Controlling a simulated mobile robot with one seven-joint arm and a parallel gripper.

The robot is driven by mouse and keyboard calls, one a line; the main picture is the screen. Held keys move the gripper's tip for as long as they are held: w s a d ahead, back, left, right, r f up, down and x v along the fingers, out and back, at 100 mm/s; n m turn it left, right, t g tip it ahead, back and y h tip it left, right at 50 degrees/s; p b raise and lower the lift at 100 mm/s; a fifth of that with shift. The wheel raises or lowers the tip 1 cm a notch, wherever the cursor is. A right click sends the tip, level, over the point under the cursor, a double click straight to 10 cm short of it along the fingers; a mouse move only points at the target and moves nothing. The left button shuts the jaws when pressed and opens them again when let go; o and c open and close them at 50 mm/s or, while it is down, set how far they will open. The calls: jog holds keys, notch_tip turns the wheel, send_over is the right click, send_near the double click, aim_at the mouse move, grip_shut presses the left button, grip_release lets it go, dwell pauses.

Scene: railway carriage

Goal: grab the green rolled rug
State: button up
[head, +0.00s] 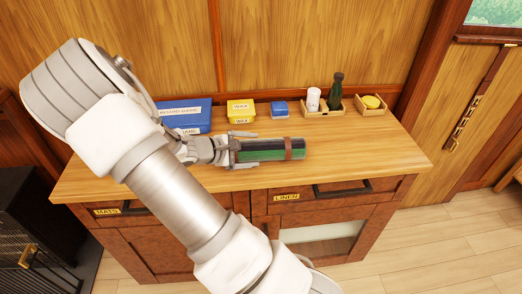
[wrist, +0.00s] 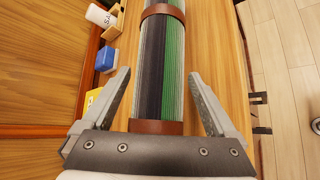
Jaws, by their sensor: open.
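The green rolled rug (head: 268,150) lies on the wooden counter, striped green, dark and pale, with a brown band near its right end. In the wrist view the rug (wrist: 161,75) runs away from me, with brown bands around it. My gripper (head: 233,152) is at the rug's left end in the head view. In the wrist view my gripper (wrist: 160,88) is open, with one finger on each side of the rug's near end and a visible gap on both sides. Part of the rug's near end is hidden by my gripper in the head view.
The counter right of the rug is clear.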

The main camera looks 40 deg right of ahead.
jog(key=shift+x, duration=1.1)
grip_shut()
jog(key=shift+r, duration=0.15)
